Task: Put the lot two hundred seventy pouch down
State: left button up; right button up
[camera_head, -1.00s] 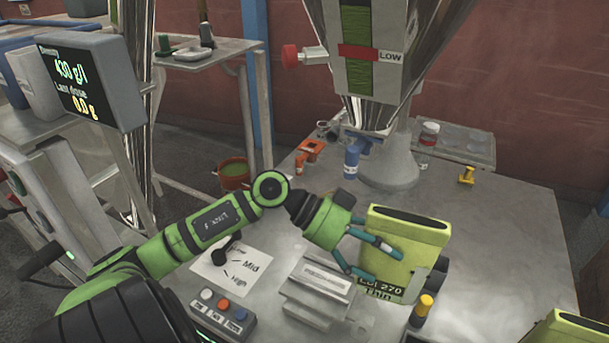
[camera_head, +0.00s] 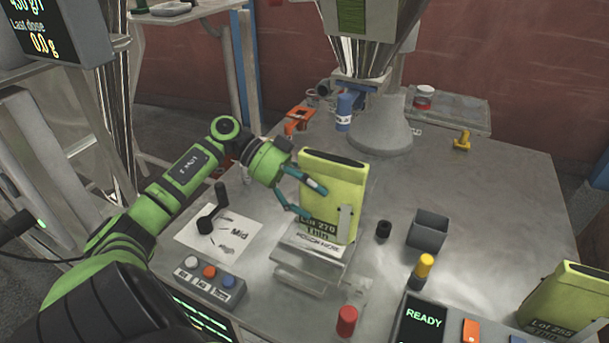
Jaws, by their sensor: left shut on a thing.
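The lot 270 pouch (camera_head: 335,190) is yellow-green and upright, with a dark slot along its top and a dark label reading "Lot 270 Thin". My left gripper (camera_head: 308,198) is shut on its left side, with teal fingers against the pouch. The pouch's lower edge is at the back of a grey metal block (camera_head: 305,275) with a printed white plate on top. I cannot tell whether the pouch rests on the block or hangs just above it. My right gripper is not in view.
A Lot 255 pouch (camera_head: 568,305) stands at the right. Nearby are a grey open box (camera_head: 428,231), black cap (camera_head: 383,230), yellow-capped vial (camera_head: 422,270), red-capped jar (camera_head: 347,320), READY panel (camera_head: 425,318) and button box (camera_head: 206,281). Clear table lies right of the grey box.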

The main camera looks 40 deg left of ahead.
aim_at(304, 207)
pick_arm(q)
jog(key=shift+s+a+f, duration=0.1)
jog(key=shift+a+f, duration=0.3)
jog(key=shift+a, duration=0.2)
jog(key=shift+s+a+f, duration=0.1)
jog(key=shift+a+f, duration=0.3)
jog(key=shift+a, duration=0.2)
jog(key=shift+f+b, duration=0.45)
jog(key=shift+f, duration=1.5)
jog(key=shift+f, duration=0.1)
jog(key=o, duration=1)
jog(key=v, duration=1.2)
jog(key=shift+r+b, duration=0.25)
jog(key=shift+b, duration=0.05)
